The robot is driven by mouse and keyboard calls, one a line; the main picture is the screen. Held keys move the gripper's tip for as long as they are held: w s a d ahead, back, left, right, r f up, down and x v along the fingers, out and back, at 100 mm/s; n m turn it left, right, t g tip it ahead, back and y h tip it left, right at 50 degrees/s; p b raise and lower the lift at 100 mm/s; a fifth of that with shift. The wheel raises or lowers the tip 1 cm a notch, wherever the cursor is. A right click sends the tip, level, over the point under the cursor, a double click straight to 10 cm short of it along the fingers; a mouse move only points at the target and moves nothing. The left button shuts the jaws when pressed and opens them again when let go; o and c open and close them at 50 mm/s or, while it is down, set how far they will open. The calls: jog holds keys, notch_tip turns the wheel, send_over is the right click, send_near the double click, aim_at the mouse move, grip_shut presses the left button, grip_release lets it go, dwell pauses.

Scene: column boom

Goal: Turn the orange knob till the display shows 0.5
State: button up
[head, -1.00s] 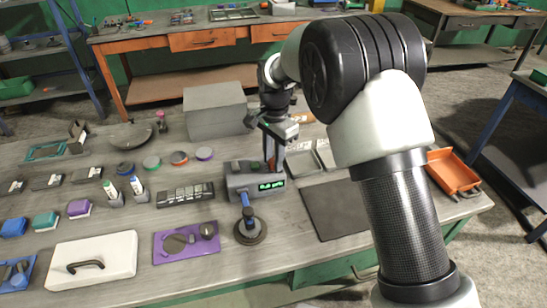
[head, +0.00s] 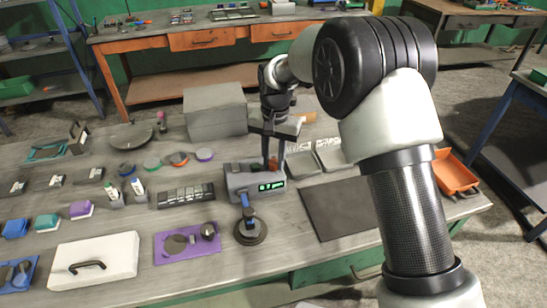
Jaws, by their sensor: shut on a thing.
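A grey device with a small green lit display (head: 271,186) stands on the workbench near the middle of the head view. The digits are too small to read. The orange knob (head: 273,164) is on top of the device, mostly hidden by my fingers. My gripper (head: 274,160) points down from above, its fingers shut on the orange knob. My arm comes in from the right and reaches over the bench.
A grey box (head: 215,110) stands behind the device. A round dark base with a blue handle (head: 249,228) is in front. A dark mat (head: 338,207) lies to the right. A black button strip (head: 186,196) and a purple board (head: 187,243) lie to the left.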

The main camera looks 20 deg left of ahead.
aim_at(275, 161)
jog(key=n, duration=0.6)
jog(key=shift+w+r+n+p, duration=0.1)
jog(key=shift+n+p, duration=0.2)
jog(key=shift+p, duration=0.1)
jog(key=n, duration=0.5)
jog(key=shift+p, duration=0.35)
jog(key=shift+n, duration=0.3)
jog(key=o, duration=1)
jog(key=shift+o, duration=0.2)
notch_tip(275, 161, up, 17)
jog(key=shift+w+d+r+p, duration=0.15)
jog(key=shift+d+p, duration=0.05)
jog(key=shift+p, duration=0.2)
